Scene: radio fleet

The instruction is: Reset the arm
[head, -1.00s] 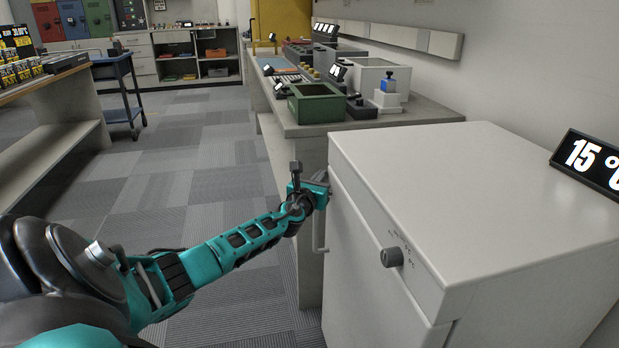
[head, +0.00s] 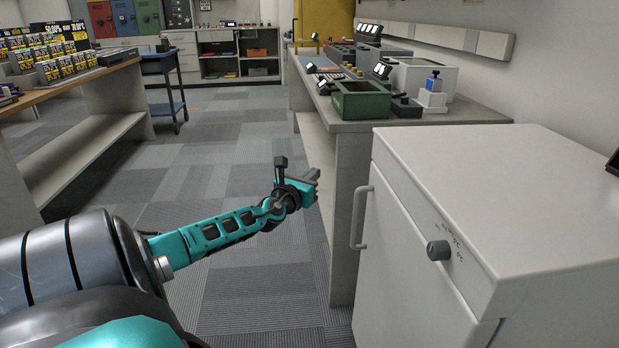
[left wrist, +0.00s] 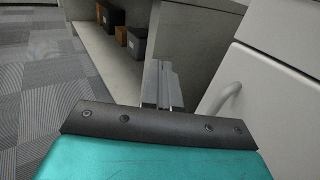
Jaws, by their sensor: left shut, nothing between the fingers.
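My left arm reaches in from the left in the head view. Its gripper (head: 314,178) is shut and empty, apart from the white cabinet (head: 490,190) and to the left of its door handle (head: 360,218). In the left wrist view the fingers (left wrist: 163,85) are together, with the cabinet handle (left wrist: 222,98) to their right. My right gripper is in neither view.
A shelf table (head: 95,75) stands left, with a blue cart (head: 163,66) beyond. Carpet between is free.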

